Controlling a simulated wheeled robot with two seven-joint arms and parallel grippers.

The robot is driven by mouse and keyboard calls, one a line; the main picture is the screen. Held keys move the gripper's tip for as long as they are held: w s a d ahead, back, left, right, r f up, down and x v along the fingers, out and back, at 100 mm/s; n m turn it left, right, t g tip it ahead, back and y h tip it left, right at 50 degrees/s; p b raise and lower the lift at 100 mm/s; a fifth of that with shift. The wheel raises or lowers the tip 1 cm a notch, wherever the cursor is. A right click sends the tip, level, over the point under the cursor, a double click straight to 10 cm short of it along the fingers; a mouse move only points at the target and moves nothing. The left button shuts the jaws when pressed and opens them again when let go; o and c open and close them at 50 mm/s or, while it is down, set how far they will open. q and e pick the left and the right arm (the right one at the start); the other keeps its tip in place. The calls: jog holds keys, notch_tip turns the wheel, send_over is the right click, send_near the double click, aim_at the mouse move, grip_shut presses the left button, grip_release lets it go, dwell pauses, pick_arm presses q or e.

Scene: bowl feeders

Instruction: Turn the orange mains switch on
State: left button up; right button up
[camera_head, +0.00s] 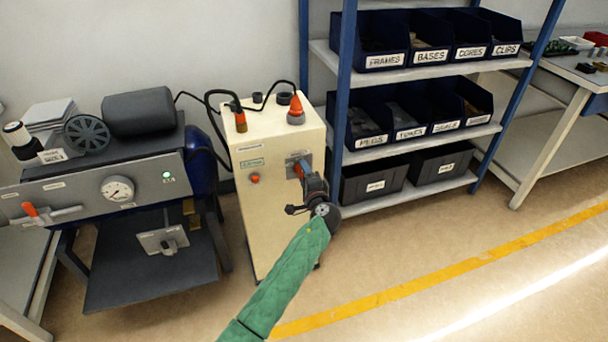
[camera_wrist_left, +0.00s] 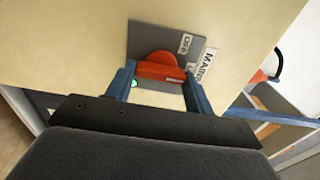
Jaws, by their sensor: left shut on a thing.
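The orange mains switch (camera_wrist_left: 158,66) sits on a grey plate (camera_wrist_left: 148,34) on the cream cabinet. In the head view, the left gripper (camera_head: 302,172) is at the cabinet's front, over the lower part of the switch plate (camera_head: 294,158). The switch is mostly hidden there by the gripper. A green light shows beside one finger in the wrist view. My right gripper is out of view.
The cream cabinet (camera_head: 262,210) has a red button (camera_head: 254,178) on its front and an orange beacon (camera_head: 296,110) on top. A machine with a gauge (camera_head: 117,188) stands left. A blue-framed shelf (camera_head: 430,138) with bins stands close right. Floor in front is clear.

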pick_arm(q)
jog(key=o, duration=1)
jog(key=shift+d, duration=0.1)
jog(key=shift+s, duration=0.1)
jog(key=shift+v, duration=3.85)
